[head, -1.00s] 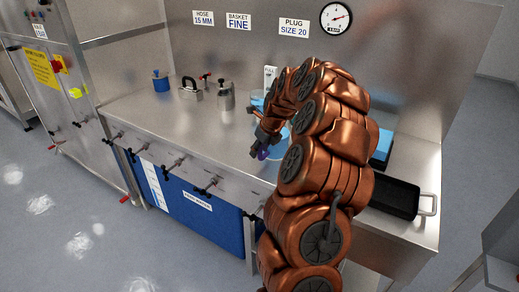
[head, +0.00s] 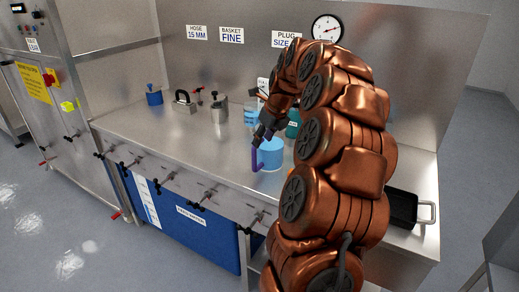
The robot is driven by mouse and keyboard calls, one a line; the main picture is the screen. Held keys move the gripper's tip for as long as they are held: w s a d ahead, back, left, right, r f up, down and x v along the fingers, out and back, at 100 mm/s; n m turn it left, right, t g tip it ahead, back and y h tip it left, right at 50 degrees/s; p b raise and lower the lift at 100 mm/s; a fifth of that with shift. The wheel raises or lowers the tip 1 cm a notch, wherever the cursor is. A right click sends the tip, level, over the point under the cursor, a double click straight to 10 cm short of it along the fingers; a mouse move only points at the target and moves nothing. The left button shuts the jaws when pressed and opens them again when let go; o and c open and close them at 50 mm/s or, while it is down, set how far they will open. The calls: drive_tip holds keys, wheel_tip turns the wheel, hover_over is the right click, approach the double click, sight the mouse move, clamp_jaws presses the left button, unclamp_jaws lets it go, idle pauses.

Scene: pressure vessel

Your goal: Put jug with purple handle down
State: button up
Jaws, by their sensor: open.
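The jug (head: 270,155) is light blue with a purple handle (head: 254,160) on its left side. It appears to stand upright on the steel bench (head: 175,130), right of the middle and near the front edge. My gripper (head: 257,139) is open, just above and to the left of the jug, close to the top of the handle. Whether a finger still touches the handle cannot be told. My copper arm hides the bench to the right of the jug.
A blue pot (head: 154,97), a weight-like block with a black handle (head: 184,106) and a steel canister (head: 219,110) stand at the back left. A clear blue container (head: 250,113) and a teal vessel (head: 292,128) are behind the jug. A black tray (head: 402,208) lies at right.

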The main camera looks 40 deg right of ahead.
drive_tip(key=shift+s+r, duration=0.2)
drive_tip(key=shift+r, duration=0.15)
drive_tip(key=s+a+f+n+g+y, duration=0.1)
drive_tip(key=s+a+n, duration=0.2)
drive_tip(key=a+n, duration=0.7)
drive_tip(key=s+a+n+g, duration=0.2)
drive_tip(key=s+a+n, duration=0.3)
drive_tip(key=a, duration=0.9)
drive_tip(key=s+a+f+n+g, duration=0.1)
drive_tip(key=s+a+f+n, duration=0.1)
drive_tip(key=s+n, duration=0.4)
drive_tip(key=s+a+f+n+g, duration=0.1)
drive_tip(key=s+a+f+n, duration=0.2)
drive_tip(key=s+a+n, duration=0.2)
drive_tip(key=s+a+f+n+g+h, duration=0.1)
drive_tip(key=s+a+n, duration=0.3)
drive_tip(key=s+n, duration=0.5)
drive_tip(key=shift+s+a+f, duration=0.25)
drive_tip(key=shift+s+f, duration=0.5)
drive_tip(key=shift+s, duration=0.5)
